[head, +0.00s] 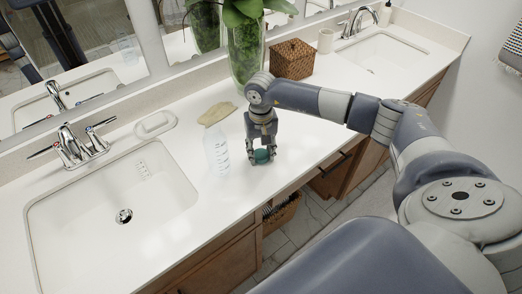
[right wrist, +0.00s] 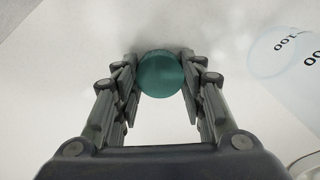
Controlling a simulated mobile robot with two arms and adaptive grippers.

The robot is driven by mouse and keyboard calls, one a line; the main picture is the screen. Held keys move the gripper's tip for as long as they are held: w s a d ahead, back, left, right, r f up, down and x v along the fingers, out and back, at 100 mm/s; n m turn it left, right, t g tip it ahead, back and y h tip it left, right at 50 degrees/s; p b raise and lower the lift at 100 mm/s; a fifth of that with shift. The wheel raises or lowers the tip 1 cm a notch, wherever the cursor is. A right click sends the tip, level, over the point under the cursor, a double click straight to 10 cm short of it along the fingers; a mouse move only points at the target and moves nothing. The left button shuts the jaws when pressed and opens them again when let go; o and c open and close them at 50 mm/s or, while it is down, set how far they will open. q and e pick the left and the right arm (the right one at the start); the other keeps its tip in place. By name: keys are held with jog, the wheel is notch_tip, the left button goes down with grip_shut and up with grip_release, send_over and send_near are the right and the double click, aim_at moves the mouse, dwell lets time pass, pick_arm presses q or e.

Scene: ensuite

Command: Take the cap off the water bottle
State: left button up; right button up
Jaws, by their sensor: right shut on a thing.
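The clear water bottle (head: 217,152) with measuring marks stands upright on the white counter, and no cap shows on its top. Part of it also shows at the right of the right wrist view (right wrist: 298,60). My right gripper (head: 262,153) points down just to the right of the bottle, apart from it. It is shut on a round teal cap (head: 262,156), which sits between the fingertips low over the counter; whether it touches the counter I cannot tell. The cap also shows between the fingers in the right wrist view (right wrist: 160,74). My left gripper is not in view.
A tan leaf-shaped item (head: 217,113) lies behind the bottle. A glass vase (head: 245,55) with green leaves and a woven box (head: 292,59) stand behind my right arm. A sink (head: 75,215) is at left, another (head: 382,52) at far right. The counter's front edge is close.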

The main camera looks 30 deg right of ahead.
aim_at(261, 154)
jog(key=o, duration=1.2)
jog(key=shift+f, duration=0.1)
jog(key=shift+r, duration=0.2)
jog(key=shift+w+r, duration=0.1)
jog(key=shift+r, duration=0.2)
notch_tip(261, 154, up, 11)
jog(key=shift+r+b, duration=0.15)
jog(key=shift+b, duration=1.05)
